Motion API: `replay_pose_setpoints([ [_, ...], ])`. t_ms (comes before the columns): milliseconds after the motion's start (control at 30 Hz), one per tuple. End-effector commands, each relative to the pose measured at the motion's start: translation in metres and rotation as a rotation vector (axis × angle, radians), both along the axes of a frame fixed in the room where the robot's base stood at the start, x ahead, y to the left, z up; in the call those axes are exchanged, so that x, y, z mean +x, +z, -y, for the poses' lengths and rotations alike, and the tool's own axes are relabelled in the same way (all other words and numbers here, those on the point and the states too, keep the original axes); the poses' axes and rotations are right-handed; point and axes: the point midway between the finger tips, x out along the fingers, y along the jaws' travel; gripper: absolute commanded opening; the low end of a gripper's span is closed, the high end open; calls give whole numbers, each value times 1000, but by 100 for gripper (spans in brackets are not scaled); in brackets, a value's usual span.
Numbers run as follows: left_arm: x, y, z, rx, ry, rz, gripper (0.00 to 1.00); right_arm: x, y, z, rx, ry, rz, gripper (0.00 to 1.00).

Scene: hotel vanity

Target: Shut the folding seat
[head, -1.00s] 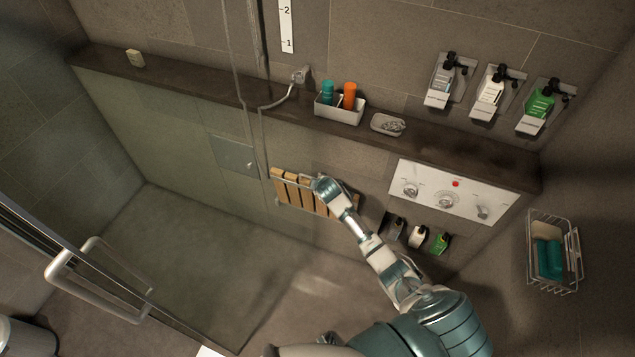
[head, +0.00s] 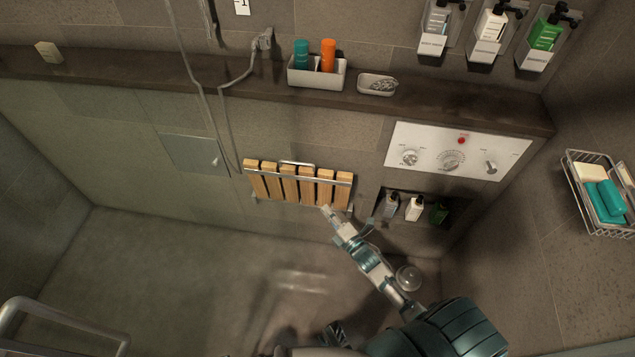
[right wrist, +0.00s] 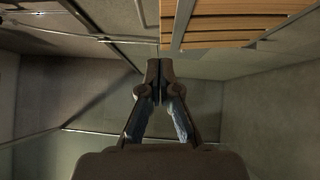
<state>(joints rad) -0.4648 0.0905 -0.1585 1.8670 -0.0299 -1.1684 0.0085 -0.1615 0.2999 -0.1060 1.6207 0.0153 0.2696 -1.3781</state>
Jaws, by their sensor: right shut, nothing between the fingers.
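The folding seat (head: 300,186) has light wooden slats and a metal bar across them. It is on the far wall below the ledge, and its slats look upright, close against the wall. My right gripper (head: 327,210) is at the lower right edge of the seat in the head view; whether it touches cannot be told there. In the right wrist view its fingers (right wrist: 160,78) are together and empty, and the seat slats (right wrist: 225,22) show beyond them at the top right, apart from the fingertips. My left gripper is not clearly seen.
The stone ledge (head: 200,83) above bears a caddy (head: 316,74) and a soap dish (head: 377,84). The control panel (head: 455,152) and a niche with bottles (head: 414,208) are right of the seat. A wire basket (head: 598,193) hangs at the right. The floor (head: 190,260) at left is clear.

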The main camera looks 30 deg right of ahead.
Motion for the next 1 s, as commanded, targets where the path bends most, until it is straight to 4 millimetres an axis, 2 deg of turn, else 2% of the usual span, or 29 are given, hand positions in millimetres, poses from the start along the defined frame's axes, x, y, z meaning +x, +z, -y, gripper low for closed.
replay_pose_setpoints([
  [33, 0, 2, 2, -1, 1, 1, 60, -5, -5, 2, -9, 3, 17, 0],
  [133, 2, 10, 4, 1, 1, 2, 60, -3, -2, 3, -16, 5, 37, 0],
  [267, 3, 13, 3, 0, 2, 3, 60, 12, 2, -2, -16, 7, 39, 0],
  [667, 6, 34, -5, -12, 3, 10, 60, 94, 11, -29, -27, 7, 35, 0],
  [800, 6, 43, -3, -8, 5, 13, 60, 110, 13, -11, -26, 5, 35, 0],
  [1000, 6, 53, 0, -1, 6, 16, 60, 122, 14, 3, -19, 6, 33, 0],
])
